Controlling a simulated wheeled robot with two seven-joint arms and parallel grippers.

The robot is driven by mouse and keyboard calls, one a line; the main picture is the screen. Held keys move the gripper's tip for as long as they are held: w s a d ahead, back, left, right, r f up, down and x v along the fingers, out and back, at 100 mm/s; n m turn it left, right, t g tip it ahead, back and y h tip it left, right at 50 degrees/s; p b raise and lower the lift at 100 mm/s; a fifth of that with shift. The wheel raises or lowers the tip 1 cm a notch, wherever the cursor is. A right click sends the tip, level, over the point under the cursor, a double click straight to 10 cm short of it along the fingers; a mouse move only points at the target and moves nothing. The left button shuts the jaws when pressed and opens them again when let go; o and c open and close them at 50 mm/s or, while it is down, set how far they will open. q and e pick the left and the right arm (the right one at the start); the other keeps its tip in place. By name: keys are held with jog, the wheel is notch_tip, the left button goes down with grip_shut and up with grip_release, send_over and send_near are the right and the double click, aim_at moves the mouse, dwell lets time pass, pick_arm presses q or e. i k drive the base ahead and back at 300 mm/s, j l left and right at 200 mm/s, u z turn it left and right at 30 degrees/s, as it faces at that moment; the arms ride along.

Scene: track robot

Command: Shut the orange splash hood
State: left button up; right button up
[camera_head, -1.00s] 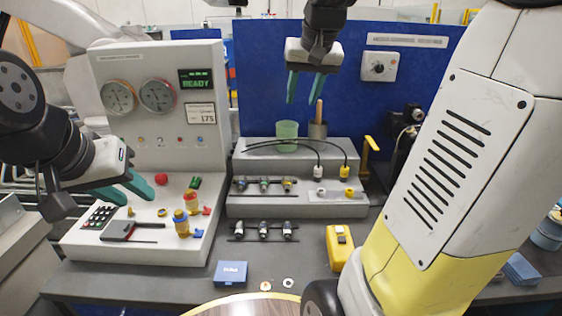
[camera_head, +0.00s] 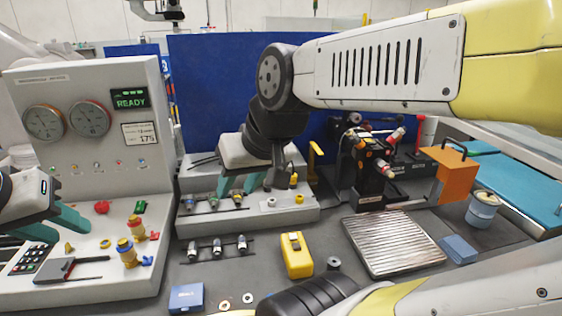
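The orange splash hood (camera_head: 453,178) is an upright orange panel with a black handle on its top edge. It stands at the right, beside a dark fixture (camera_head: 375,170) with orange and red parts, which is not covered by it. My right gripper (camera_head: 237,187) is open, its teal fingers spread and pointing down over the grey stepped block, well left of the hood. No object shows between its fingers. My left gripper (camera_head: 58,226) is at the left edge near the grey gauge console, fingers apart and empty, far from the hood. The hood's hinge is not clear.
A ribbed metal tray (camera_head: 393,243) lies in front of the fixture. A blue-grey tub (camera_head: 482,209) and blue box (camera_head: 458,250) stand near the hood. A yellow meter (camera_head: 297,255) stands mid-bench. My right arm crosses above the fixture.

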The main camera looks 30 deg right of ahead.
aim_at(458, 177)
jog(key=l+z, duration=0.1)
jog(key=z, duration=2.15)
